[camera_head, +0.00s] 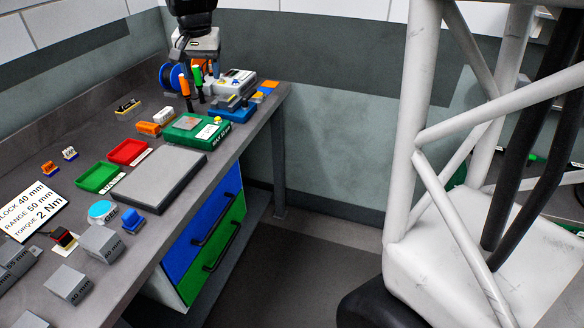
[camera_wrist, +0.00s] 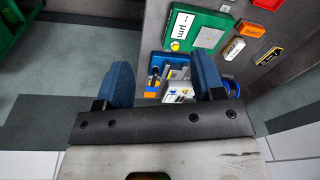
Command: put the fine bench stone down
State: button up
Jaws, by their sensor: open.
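My gripper (camera_wrist: 163,82) is open, its two blue finger pads wide apart with nothing held between them in the wrist view. In the head view its grey wrist hangs over the far end of the bench. Below the fingers lies a blue tray (camera_head: 232,115) beside a white-and-grey device (camera_head: 236,80). I cannot tell for sure which thing is the fine bench stone.
Screwdrivers with orange (camera_head: 184,84) and green handles stand close under the gripper, near a blue spool (camera_head: 168,77). Red (camera_head: 128,151) and green (camera_head: 97,177) trays and a bare grey plate (camera_head: 152,181) lie nearer. A white frame (camera_head: 410,130) stands right of the bench.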

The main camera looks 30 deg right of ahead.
jog(key=s+d+f+n, duration=0.1)
jog(key=s+d+f, duration=0.1)
jog(key=s, duration=1)
jog(key=s+d+f+n, duration=0.1)
jog(key=s+f, duration=0.3)
jog(key=s, duration=0.9)
jog(key=s+d+f+n+t, duration=0.1)
jog(key=s+d+f+n, duration=0.1)
jog(key=s, duration=1.1)
jog(key=shift+d+f, duration=0.35)
jog(key=shift+f, duration=0.45)
jog(key=shift+o, duration=0.5)
